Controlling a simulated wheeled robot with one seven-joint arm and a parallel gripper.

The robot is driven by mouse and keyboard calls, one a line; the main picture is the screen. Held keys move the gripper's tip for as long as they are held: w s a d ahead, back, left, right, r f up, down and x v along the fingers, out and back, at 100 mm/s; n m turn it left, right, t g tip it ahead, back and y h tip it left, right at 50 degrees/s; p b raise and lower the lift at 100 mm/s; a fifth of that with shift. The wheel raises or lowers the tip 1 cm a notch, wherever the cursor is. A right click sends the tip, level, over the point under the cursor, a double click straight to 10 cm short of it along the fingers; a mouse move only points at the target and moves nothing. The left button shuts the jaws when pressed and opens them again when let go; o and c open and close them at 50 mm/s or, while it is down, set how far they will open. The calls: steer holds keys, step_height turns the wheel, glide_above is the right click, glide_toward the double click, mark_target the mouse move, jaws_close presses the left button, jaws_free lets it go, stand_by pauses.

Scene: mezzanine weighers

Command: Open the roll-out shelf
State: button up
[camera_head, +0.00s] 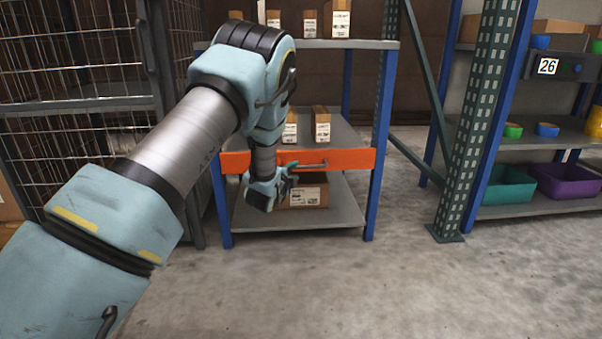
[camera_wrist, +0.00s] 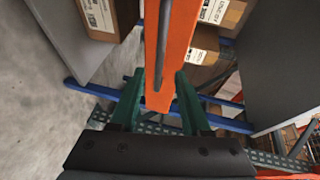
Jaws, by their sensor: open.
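The roll-out shelf has an orange front (camera_head: 345,159) across the middle level of a blue-posted rack. A thin grey handle bar (camera_head: 311,166) runs along this front. My gripper (camera_head: 288,184) is at the front, near the left part of the handle, and my wrist hides part of the orange panel. In the wrist view the orange front (camera_wrist: 181,30) and the handle (camera_wrist: 162,65) run down between the two green fingers of my gripper (camera_wrist: 158,88). The fingers are open, one on each side of the handle's end. Contact cannot be told. The shelf looks level with the rack's front edge.
Cartons (camera_head: 322,124) stand on the roll-out shelf, and another carton (camera_head: 305,192) lies on the bottom shelf (camera_head: 345,208). A wire cage (camera_head: 75,60) is at left. A green perforated upright (camera_head: 482,110) stands at right. The floor (camera_head: 330,285) in front is clear.

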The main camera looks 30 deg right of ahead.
mark_target(300, 167)
steer(key=b+x, duration=0.2)
steer(key=x, duration=0.5)
steer(key=shift+w+d+f, duration=0.1)
steer(key=shift+w+d, duration=0.1)
steer(key=shift+w, duration=0.05)
jaws_close()
stand_by(1.1)
